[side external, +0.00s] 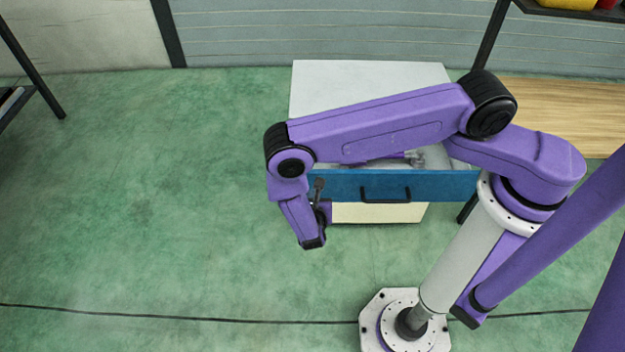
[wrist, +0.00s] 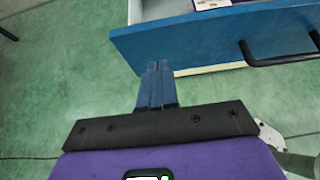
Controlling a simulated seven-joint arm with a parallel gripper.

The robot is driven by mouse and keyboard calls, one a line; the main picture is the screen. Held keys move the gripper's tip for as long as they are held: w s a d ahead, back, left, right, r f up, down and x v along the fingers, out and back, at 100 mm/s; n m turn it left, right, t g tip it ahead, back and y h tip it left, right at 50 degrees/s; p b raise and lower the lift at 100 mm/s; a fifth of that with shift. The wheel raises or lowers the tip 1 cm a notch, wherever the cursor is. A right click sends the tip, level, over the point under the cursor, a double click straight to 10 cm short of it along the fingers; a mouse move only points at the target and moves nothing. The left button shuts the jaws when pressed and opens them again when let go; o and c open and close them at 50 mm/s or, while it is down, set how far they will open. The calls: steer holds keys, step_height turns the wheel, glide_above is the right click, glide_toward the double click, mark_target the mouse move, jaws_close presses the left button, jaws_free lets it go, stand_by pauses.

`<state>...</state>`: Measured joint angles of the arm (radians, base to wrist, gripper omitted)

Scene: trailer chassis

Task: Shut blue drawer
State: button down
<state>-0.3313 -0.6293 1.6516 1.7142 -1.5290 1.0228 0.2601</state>
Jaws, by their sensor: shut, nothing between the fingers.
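The blue drawer (side external: 440,187) is pulled out of a white cabinet (side external: 350,80), with a gap showing behind its front. Its blue front, with a black bar handle (side external: 386,194), also fills the upper right of the wrist view (wrist: 205,42). My gripper (wrist: 160,66) is shut and empty, its two fingers pressed together. In the wrist view the fingertips overlap the lower left part of the drawer front, left of the handle (wrist: 282,58). I cannot tell whether they touch it. My arm crosses the cabinet in the side view and hides part of the drawer's inside.
Some small grey and purple items (side external: 412,157) lie inside the drawer. A wooden surface (side external: 570,110) stands to the right of the cabinet. A dark-framed shelf (side external: 20,95) is at the far left. The green floor (side external: 130,200) left of the drawer is clear.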

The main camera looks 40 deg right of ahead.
mark_target(313, 180)
steer(key=x, duration=0.3)
steer(key=r+x, duration=0.1)
steer(key=x, duration=0.1)
steer(key=shift+w+d, duration=0.35)
steer(key=shift+d, duration=0.05)
steer(key=shift+w+d, duration=0.55)
steer(key=w+d, duration=1.2)
steer(key=shift+w+d, duration=0.25)
steer(key=shift+d, duration=0.05)
steer(key=shift+a, duration=0.1)
